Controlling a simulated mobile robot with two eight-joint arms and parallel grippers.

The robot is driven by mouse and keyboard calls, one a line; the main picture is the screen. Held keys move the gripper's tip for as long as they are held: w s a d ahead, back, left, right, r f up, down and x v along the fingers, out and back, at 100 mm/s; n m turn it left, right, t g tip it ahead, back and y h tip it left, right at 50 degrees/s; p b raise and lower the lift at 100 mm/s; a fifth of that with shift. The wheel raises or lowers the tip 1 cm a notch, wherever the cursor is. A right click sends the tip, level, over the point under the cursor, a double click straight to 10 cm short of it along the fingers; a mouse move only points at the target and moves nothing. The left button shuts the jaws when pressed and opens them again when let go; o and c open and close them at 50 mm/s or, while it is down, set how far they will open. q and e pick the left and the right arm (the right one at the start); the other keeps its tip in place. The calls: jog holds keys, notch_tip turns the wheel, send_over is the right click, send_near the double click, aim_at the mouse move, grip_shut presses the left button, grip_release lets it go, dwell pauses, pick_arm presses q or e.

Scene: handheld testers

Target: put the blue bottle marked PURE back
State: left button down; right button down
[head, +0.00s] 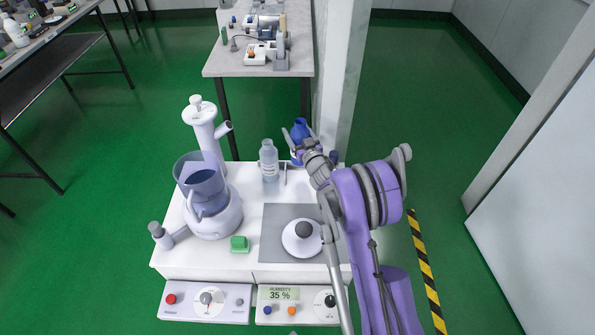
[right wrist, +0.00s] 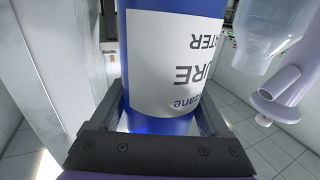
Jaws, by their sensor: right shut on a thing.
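The blue bottle (head: 300,130) is at the back right corner of the white bench (head: 175,252), partly hidden by my right gripper. In the right wrist view the blue bottle (right wrist: 160,124) fills the space between the fingers, and its white label with "URE" and "TER" reads upside down. My right gripper (head: 298,146) is shut on the bottle. I cannot tell whether the bottle's base touches the bench. My left gripper is in neither view.
A clear bottle (head: 268,161) stands just left of the blue one. A white and lilac device (head: 212,205), a green block (head: 239,244) and a grey plate (head: 275,240) with a round white knobbed piece (head: 302,238) occupy the bench. A pale pillar (head: 343,80) rises behind.

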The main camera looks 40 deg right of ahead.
notch_tip(320, 180, down, 9)
jog(key=shift+r+b, duration=0.1)
jog(key=shift+b, duration=0.95)
jog(key=shift+f, duration=0.2)
grip_release()
jog(key=shift+r, duration=0.1)
